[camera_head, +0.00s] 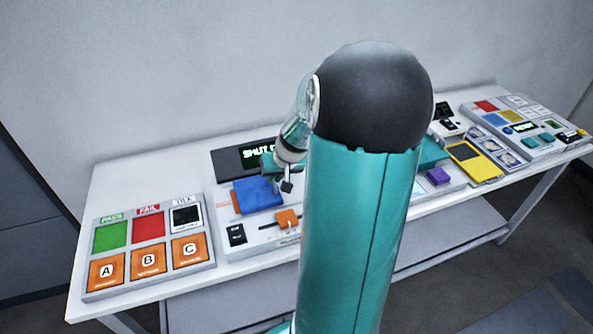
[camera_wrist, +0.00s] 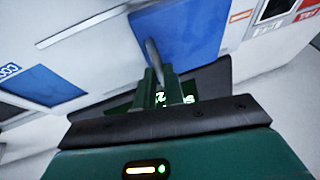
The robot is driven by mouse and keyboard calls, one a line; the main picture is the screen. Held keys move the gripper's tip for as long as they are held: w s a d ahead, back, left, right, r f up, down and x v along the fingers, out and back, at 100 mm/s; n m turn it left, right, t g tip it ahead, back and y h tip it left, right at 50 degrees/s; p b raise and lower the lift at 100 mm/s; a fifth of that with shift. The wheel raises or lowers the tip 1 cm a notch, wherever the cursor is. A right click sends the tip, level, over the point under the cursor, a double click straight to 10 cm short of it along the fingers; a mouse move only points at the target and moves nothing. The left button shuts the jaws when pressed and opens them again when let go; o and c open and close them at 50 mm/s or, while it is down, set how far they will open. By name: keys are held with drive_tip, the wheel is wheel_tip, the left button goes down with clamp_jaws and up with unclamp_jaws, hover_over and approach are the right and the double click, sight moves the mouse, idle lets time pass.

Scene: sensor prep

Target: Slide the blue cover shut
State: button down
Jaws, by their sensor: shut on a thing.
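The blue cover (camera_head: 257,194) is a flat panel on the light grey console, left of my arm in the head view. It also shows at the top of the wrist view (camera_wrist: 190,35), upside down. My gripper (camera_head: 287,184) is at the cover's right edge. In the wrist view my gripper (camera_wrist: 157,80) is shut on a thin grey upright handle (camera_wrist: 152,52) beside the cover's edge. The fingers hide the lower part of the handle. What lies under the cover is hidden.
A dark display (camera_head: 245,158) behind the cover reads "SHUT", the rest hidden. An orange slider knob (camera_head: 287,219) sits in front of the cover. A button panel (camera_head: 150,245) stands at left. Another blue patch (camera_wrist: 40,85) shows in the wrist view. My arm hides the middle of the table.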

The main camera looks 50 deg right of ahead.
sight(266, 193)
drive_tip(key=shift+w+a, duration=0.45)
drive_tip(key=shift+a, duration=0.25)
drive_tip(key=shift+w+a, duration=0.45)
drive_tip(key=shift+a, duration=0.25)
drive_tip(key=c, duration=1.5)
unclamp_jaws()
drive_tip(key=shift+a, duration=0.15)
drive_tip(key=shift+c, duration=0.2)
drive_tip(key=shift+o, duration=0.3)
drive_tip(key=shift+r, duration=0.1)
drive_tip(key=shift+s+r, duration=0.2)
drive_tip(key=shift+r, duration=0.05)
drive_tip(key=v, duration=1.3)
